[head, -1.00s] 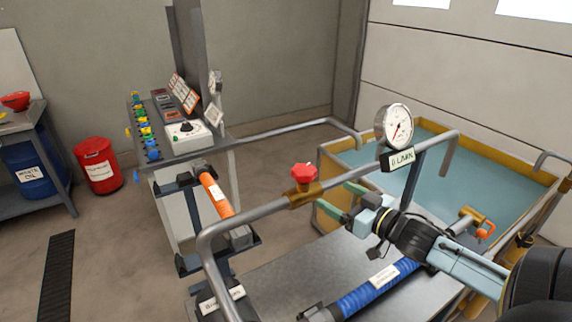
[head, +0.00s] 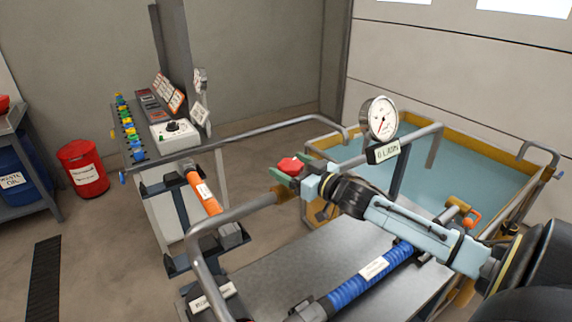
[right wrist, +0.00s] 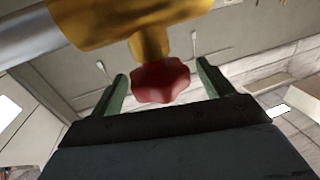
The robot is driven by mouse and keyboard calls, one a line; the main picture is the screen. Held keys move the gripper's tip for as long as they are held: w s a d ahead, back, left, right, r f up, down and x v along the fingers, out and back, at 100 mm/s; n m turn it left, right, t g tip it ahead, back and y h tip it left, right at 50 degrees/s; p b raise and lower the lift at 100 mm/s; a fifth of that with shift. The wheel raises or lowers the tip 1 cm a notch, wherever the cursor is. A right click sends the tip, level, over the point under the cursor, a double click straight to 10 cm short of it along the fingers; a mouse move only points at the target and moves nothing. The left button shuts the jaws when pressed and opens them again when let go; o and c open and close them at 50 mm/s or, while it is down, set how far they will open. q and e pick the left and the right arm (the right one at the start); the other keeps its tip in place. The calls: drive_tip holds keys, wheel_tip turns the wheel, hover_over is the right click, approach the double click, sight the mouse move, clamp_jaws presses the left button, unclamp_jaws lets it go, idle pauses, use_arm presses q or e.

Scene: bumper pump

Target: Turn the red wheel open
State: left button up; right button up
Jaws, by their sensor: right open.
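The red wheel (head: 290,165) sits on a brass valve body (head: 283,192) on the grey pipe, in the middle of the head view. In the right wrist view the red wheel (right wrist: 160,81) lies between the two green fingers of my right gripper (right wrist: 160,84), with gaps on both sides. The brass body (right wrist: 145,25) is beyond it at the top. My right gripper (head: 286,177) is open around the wheel, and its near parts hide some of the valve in the head view. My left gripper is not in view.
A pressure gauge (head: 380,118) with a label plate stands on the pipe to the right. A blue hose (head: 370,276) and an orange-handled valve (head: 470,217) are below my right arm. A yellow-rimmed tank (head: 440,140) is behind.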

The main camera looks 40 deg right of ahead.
drive_tip(key=shift+w+a, duration=0.15)
drive_tip(key=shift+w, duration=0.95)
drive_tip(key=c, duration=1)
